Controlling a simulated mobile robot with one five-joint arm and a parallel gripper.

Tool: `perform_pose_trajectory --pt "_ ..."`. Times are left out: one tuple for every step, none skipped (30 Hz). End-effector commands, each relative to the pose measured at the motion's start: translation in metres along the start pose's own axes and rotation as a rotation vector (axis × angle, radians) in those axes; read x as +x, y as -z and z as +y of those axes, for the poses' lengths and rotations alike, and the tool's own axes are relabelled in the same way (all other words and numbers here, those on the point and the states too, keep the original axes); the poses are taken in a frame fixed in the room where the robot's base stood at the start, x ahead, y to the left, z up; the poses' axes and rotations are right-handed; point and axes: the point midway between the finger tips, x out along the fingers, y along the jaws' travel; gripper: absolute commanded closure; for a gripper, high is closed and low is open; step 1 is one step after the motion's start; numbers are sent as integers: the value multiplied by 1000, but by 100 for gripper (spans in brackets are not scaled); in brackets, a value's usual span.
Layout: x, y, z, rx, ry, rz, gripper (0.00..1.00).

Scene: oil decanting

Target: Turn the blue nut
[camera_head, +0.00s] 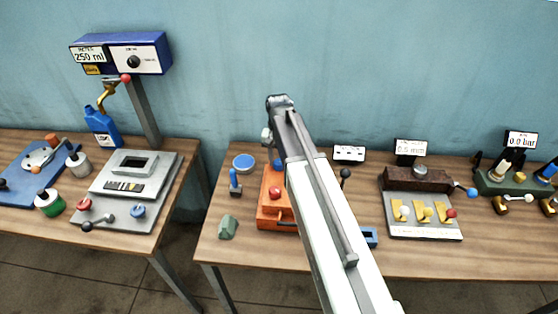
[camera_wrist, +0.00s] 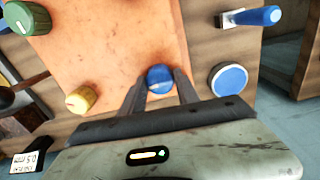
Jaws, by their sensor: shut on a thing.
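The blue nut (camera_wrist: 160,78) shows in the wrist view as a round blue piece at the edge of an orange panel (camera_wrist: 120,45). My gripper (camera_wrist: 160,90) has one dark finger on each side of it and is shut on it. In the head view, a small blue piece (camera_head: 277,165) shows above the orange box (camera_head: 267,214), beside my arm. I cannot tell if it is the same nut. My arm hides the gripper and much of the box there.
A green knob (camera_wrist: 28,15) and a yellow knob (camera_wrist: 80,98) stand on the panel. In the head view, a grey device (camera_head: 422,218) stands right of my arm.

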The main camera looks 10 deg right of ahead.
Motion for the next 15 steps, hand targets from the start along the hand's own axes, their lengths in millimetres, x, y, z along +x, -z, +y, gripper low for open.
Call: perform_pose_trajectory --pt "0 0 0 41 0 -1 100" --pt "0 0 0 70 0 -1 100" --pt "0 0 0 107 0 -1 100" --pt "0 0 0 136 0 -1 100" --pt "0 0 0 165 0 -1 100" --pt "0 0 0 202 0 -1 100" --pt "0 0 0 230 0 -1 100" --pt "0 0 0 258 0 -1 100" --pt "0 0 0 293 0 -1 100" --pt "0 0 0 320 0 -1 100" --pt "0 0 0 346 0 -1 100" --pt "0 0 0 379 0 -1 100" --pt "0 0 0 403 0 -1 100" --pt "0 0 0 425 0 -1 100" --pt "0 0 0 455 0 -1 100"
